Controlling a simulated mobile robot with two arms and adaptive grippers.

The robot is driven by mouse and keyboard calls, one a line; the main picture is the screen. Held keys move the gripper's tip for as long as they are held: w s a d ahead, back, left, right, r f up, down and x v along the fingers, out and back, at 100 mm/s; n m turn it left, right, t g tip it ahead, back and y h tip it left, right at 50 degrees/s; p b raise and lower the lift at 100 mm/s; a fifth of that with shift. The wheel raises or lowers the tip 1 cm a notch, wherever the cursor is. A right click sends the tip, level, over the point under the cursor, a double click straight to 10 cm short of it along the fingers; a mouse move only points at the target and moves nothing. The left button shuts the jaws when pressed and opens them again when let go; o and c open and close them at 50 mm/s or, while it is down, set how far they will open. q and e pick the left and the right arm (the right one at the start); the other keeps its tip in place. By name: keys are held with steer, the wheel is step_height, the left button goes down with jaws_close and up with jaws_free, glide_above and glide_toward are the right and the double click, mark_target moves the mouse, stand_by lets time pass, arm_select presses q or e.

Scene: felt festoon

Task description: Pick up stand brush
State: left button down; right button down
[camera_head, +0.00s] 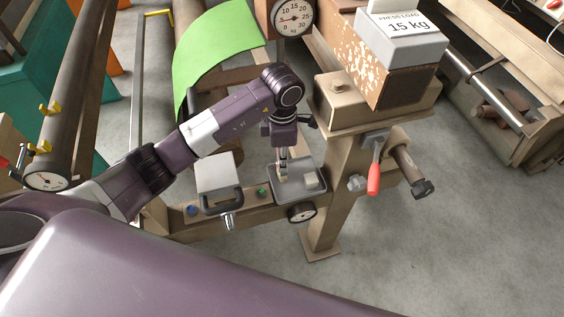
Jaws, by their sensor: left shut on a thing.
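My left gripper (283,160) points straight down over a small grey tray (290,197) on the machine's beam. It is shut on a small light-coloured thing at its fingertips, apparently the stand brush (283,177). The fingers hide much of it, and I cannot tell whether it still touches the tray. My right gripper is not in view.
A pale block (312,180) lies in the tray beside the gripper. A grey box with a black handle (215,175) stands to the left. A post with a red-handled lever (374,178) rises at right. Green felt (220,45) hangs behind my arm.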

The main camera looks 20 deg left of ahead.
arm_select(q)
step_height(320, 180, up, 20)
stand_by(0.4)
steer(key=shift+f, duration=0.1)
